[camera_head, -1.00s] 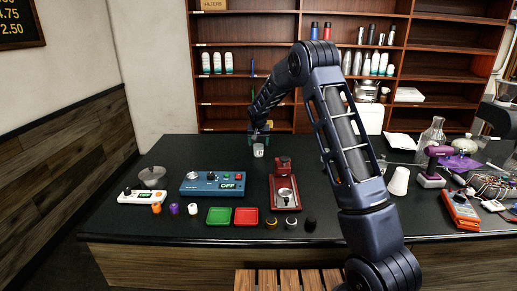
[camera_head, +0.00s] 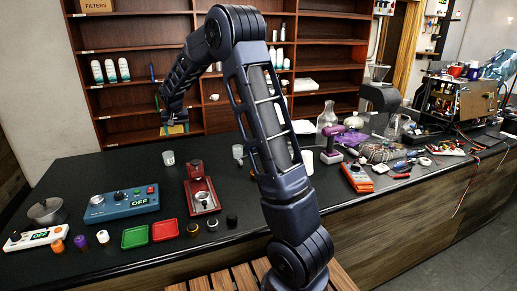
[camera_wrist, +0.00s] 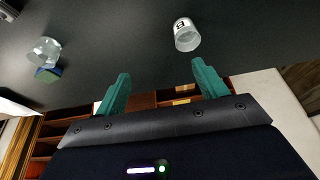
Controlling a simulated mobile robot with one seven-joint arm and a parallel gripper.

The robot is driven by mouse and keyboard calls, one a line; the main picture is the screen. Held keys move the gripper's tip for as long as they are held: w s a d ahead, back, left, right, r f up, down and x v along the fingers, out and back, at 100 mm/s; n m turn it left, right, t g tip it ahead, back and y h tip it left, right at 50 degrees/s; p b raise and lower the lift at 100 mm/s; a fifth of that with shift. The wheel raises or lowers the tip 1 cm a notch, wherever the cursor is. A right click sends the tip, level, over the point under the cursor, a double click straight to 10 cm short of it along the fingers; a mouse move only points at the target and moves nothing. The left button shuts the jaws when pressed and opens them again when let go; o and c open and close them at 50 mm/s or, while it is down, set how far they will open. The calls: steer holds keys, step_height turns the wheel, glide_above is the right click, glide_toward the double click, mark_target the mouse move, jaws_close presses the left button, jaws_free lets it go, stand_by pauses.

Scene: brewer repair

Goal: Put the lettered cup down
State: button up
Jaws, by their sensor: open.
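The lettered cup (camera_head: 168,158) is a small pale cup standing on the black counter near its back edge. In the wrist view the cup (camera_wrist: 187,36) shows a dark letter B on a white band and is clear of the fingers. My gripper (camera_head: 175,128) is open and empty, above and behind the cup near the shelves. Its two green fingers (camera_wrist: 160,76) are spread apart in the wrist view, with nothing between them.
A clear glass (camera_wrist: 43,51) stands apart from the cup. A red machine (camera_head: 201,190), a blue control box (camera_head: 122,203) and green (camera_head: 135,237) and red (camera_head: 165,230) trays are in front. Bare counter lies left of the cup.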

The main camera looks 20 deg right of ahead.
steer(key=s+d+r, duration=0.6)
steer(key=s+d, duration=0.2)
steer(key=s, duration=0.4)
steer(key=s+d+r, duration=0.6)
steer(key=s+d, duration=0.2)
steer(key=s, duration=0.4)
steer(key=s+d+f, duration=0.1)
steer(key=s+d, duration=0.2)
steer(key=s, duration=0.9)
steer(key=s+d+f, duration=0.2)
steer(key=s+d, duration=0.2)
steer(key=s, duration=0.8)
steer(key=shift+s+f, duration=0.15)
steer(key=shift+s, duration=0.05)
steer(key=shift+o, duration=0.5)
steer(key=shift+w, duration=0.1)
